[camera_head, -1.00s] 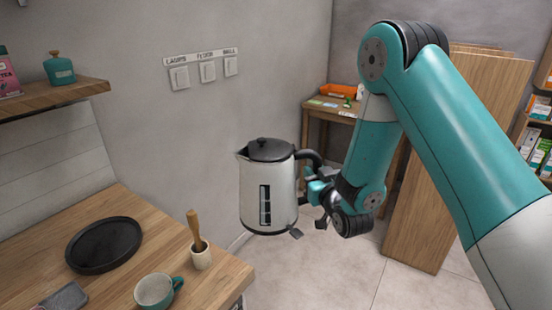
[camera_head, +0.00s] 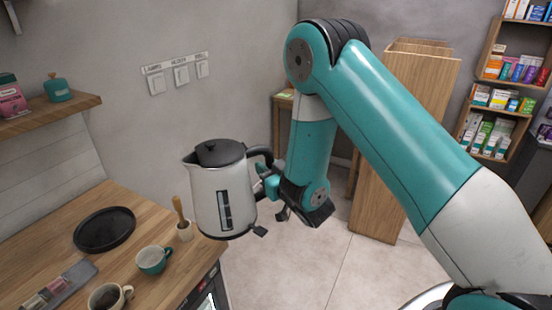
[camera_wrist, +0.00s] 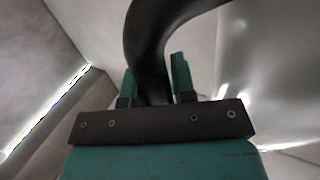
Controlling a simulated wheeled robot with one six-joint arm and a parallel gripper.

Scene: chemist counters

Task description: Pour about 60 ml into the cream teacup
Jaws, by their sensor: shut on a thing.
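A white kettle (camera_head: 222,190) with a black lid, black handle and a dark level window hangs upright in the air, its spout to the left. My gripper (camera_head: 268,186) is shut on the kettle's handle on its right side; the wrist view shows the black handle (camera_wrist: 150,60) between the two teal fingers. The cream teacup (camera_head: 106,297) stands on the wooden counter at the bottom left, cut by the frame's lower edge, with something dark inside. A teal cup (camera_head: 153,259) stands just behind it. The kettle is to the right of and above both cups.
A round black tray (camera_head: 104,229) lies on the wooden counter (camera_head: 140,215). A mortar with a pestle (camera_head: 184,230) stands near the counter's right edge, close to the kettle. A grey holder (camera_head: 50,290) lies at left. A shelf (camera_head: 60,108) hangs above.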

